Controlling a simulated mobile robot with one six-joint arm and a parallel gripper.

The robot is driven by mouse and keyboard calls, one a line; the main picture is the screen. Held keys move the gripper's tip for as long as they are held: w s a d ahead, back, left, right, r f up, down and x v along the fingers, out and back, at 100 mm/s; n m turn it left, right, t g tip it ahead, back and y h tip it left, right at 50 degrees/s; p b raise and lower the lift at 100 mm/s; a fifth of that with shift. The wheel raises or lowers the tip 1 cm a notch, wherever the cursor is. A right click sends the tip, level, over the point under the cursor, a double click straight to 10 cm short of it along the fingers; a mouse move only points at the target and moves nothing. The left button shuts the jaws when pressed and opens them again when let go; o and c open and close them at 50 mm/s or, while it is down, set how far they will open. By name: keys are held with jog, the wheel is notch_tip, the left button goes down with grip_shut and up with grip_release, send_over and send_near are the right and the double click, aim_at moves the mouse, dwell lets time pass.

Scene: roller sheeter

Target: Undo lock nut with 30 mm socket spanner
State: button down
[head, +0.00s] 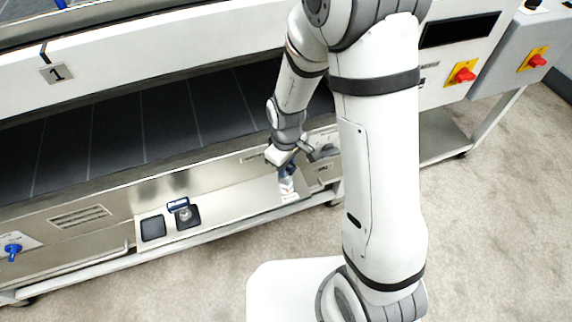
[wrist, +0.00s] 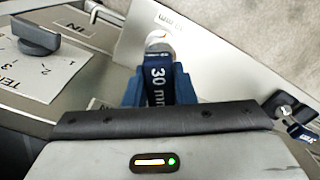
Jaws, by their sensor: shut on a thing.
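The socket spanner (wrist: 157,84) has a dark blue grip marked "30 mm". My gripper (wrist: 160,90) is shut on it, with a blue finger on each side. A pale round end with an orange edge shows beyond the grip. In the head view my gripper (head: 284,166) is low at the machine's front, above the right end of a pale shelf. The spanner shows there as a small blue piece (head: 287,171). I cannot tell whether it touches the shelf. I cannot make out the lock nut in either view.
The shelf (head: 235,205) carries two dark pads (head: 153,228) and a blue-labelled item (head: 178,204) at its left. A dark knob (wrist: 35,38) on a numbered plate is close to my gripper's left in the wrist view. Carpet (head: 200,265) lies open in front.

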notch_tip(320, 180, up, 5)
jog(key=p, duration=0.4)
jog(key=shift+w, duration=0.1)
dwell(0.3)
